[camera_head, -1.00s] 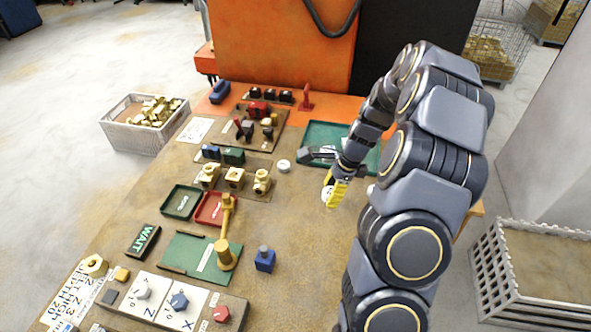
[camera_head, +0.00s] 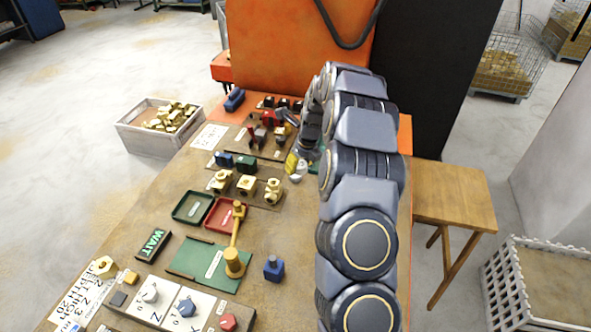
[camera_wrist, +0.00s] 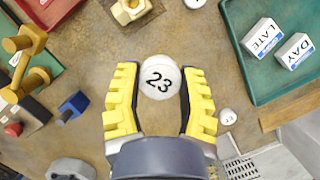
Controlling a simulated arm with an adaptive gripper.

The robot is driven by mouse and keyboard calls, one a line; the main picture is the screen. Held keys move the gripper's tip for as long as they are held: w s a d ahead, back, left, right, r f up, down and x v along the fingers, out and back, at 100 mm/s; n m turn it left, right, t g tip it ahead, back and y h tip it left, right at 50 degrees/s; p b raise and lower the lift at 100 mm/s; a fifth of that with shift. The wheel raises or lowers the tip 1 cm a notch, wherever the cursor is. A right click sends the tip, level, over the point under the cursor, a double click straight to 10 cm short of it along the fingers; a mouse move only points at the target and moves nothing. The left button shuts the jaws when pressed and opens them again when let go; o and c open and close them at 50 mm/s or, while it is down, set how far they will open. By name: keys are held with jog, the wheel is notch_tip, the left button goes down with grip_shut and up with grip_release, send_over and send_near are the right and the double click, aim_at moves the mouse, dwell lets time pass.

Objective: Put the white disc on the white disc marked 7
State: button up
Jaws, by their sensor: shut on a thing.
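A white disc marked 23 (camera_wrist: 160,78) sits between the yellow fingers of my gripper (camera_wrist: 160,100), which is shut on it. No 7 is readable.
A green tray (camera_wrist: 243,75) holds white blocks reading LATE (camera_wrist: 262,37) and DAY (camera_wrist: 295,51). Brass fittings (camera_head: 246,184) stand left of my gripper. A tall brass piece (camera_head: 236,260) and a blue block (camera_head: 273,268) stand nearer. The table between is bare.

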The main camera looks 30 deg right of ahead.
jog(key=w+d+f, duration=0.1)
jog(key=w+f, duration=0.1)
jog(key=w+d+f, duration=0.1)
jog(key=w+f, duration=0.1)
jog(key=w, duration=0.1)
jog(key=w+d+f, duration=0.1)
jog(key=w+f, duration=0.2)
jog(key=shift+d, duration=0.25)
jog(key=shift+w+d+f, duration=0.15)
jog(key=shift+w+d, duration=0.05)
jog(key=shift+w, duration=0.1)
jog(key=shift+w+f, duration=0.3)
jog(key=shift+f, duration=0.05)
jog(key=shift+w+f, duration=0.15)
jog(key=shift+f, duration=0.15)
jog(key=shift+d+f, duration=0.1)
jog(key=shift+f, duration=1.3)
jog(key=shift+f, duration=0.2)
jog(key=o, duration=0.9)
jog(key=shift+r, duration=0.1)
